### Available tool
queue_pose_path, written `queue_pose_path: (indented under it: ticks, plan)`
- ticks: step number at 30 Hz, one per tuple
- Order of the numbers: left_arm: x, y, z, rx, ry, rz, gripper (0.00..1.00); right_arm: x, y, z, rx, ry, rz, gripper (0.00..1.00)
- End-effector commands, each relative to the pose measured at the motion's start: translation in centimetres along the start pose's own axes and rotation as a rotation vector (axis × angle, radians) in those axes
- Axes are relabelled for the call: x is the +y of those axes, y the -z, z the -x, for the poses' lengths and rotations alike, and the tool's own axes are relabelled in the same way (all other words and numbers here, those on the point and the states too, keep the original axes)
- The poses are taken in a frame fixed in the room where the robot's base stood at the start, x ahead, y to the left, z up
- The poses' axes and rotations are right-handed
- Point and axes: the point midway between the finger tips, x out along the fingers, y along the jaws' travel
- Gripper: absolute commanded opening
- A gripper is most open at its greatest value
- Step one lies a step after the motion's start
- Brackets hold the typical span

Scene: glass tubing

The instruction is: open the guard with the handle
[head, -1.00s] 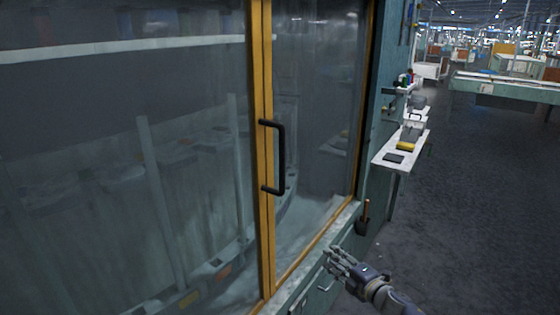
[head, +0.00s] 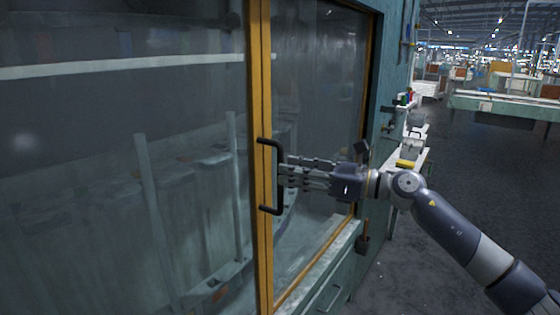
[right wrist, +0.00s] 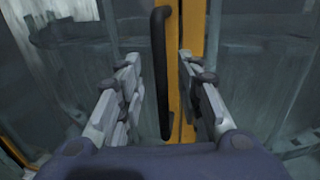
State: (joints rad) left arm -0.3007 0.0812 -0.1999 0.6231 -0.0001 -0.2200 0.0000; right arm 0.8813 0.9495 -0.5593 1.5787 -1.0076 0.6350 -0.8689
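The guard is a glass panel (head: 318,100) in a yellow frame (head: 260,90) on a teal machine. Its black D-shaped handle (head: 279,150) stands upright on the yellow frame post. My right gripper (head: 284,173) is at the handle's middle, reaching in from the right. In the right wrist view the handle (right wrist: 161,70) runs upright between the two spread fingers (right wrist: 160,68), with a gap on each side. The right gripper is open and does not visibly touch the handle. The guard is closed against the frame. My left gripper is not in view.
A white side shelf (head: 412,160) with a yellow item (head: 405,164) projects from the machine at right, behind my right arm. A small tool (head: 363,238) hangs on the machine's side below. The floor at right is open.

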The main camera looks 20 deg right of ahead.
Motion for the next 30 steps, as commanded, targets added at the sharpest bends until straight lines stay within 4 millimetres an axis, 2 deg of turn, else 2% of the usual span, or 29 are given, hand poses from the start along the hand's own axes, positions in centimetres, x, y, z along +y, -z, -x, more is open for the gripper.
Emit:
queue_pose_path:
  ticks: [1,3,7,18,19,23,30]
  plan:
    - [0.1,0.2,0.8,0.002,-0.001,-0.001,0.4,0.0,-0.5,-1.0,-0.003,-0.001,-0.002,0.33]
    - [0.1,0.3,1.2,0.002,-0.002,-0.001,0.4,0.0,-0.4,-2.0,-0.002,0.0,-0.003,0.33]
    - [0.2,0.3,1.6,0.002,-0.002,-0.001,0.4,0.0,-0.2,-3.3,-0.001,0.0,-0.002,0.33]
    - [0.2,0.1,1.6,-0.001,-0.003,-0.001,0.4,-0.1,0.1,-3.9,-0.001,0.002,-0.002,0.33]
    - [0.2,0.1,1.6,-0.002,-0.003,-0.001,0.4,-0.1,0.1,-3.9,-0.001,0.002,-0.002,0.28]
    - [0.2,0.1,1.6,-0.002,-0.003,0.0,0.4,-0.1,0.1,-3.9,-0.001,0.001,-0.002,0.0]
    - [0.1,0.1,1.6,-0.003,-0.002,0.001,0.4,-0.1,0.1,-3.9,-0.001,0.001,-0.002,0.0]
